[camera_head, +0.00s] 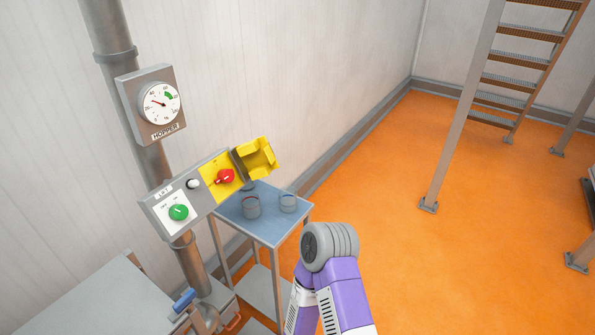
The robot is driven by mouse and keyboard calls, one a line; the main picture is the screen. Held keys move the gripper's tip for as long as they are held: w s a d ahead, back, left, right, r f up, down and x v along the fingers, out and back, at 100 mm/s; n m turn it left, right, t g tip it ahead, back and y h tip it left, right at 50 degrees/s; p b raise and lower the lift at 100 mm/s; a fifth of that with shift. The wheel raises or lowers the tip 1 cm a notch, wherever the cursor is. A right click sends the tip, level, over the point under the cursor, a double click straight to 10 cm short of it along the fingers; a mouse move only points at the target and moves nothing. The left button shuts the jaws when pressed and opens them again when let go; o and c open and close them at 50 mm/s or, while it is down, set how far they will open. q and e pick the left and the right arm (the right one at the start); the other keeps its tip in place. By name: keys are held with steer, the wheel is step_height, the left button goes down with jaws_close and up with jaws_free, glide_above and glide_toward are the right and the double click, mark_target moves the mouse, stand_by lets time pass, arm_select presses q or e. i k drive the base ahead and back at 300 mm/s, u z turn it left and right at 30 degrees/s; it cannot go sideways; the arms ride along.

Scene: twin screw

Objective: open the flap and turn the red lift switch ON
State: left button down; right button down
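A grey control box (209,203) is fixed to the pipe at left of centre. The red switch (225,177) sits on a yellow plate (211,168) at the box's right end and is uncovered. The yellow flap (258,157) stands open to the right of the switch, its hollow side showing. The switch's small marks are too small to read. A purple and grey arm of mine (340,285) shows at the bottom centre, below and right of the box. Neither of my grippers shows, so what they hold is hidden.
The box also carries a green knob (178,212) and a white button (193,184). A dial gauge (158,103) hangs above. A small blue-topped table (264,226) with two grey cups stands close below the flap. A grey bench (85,300) is lower left.

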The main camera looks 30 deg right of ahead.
mark_target(225, 176)
steer(key=z, duration=0.45)
steer(key=k, duration=0.9)
steer(key=z, duration=1.2)
steer(key=i, duration=1.1)
steer(key=u, duration=0.75)
steer(key=i, duration=0.6)
steer(key=u, duration=0.55)
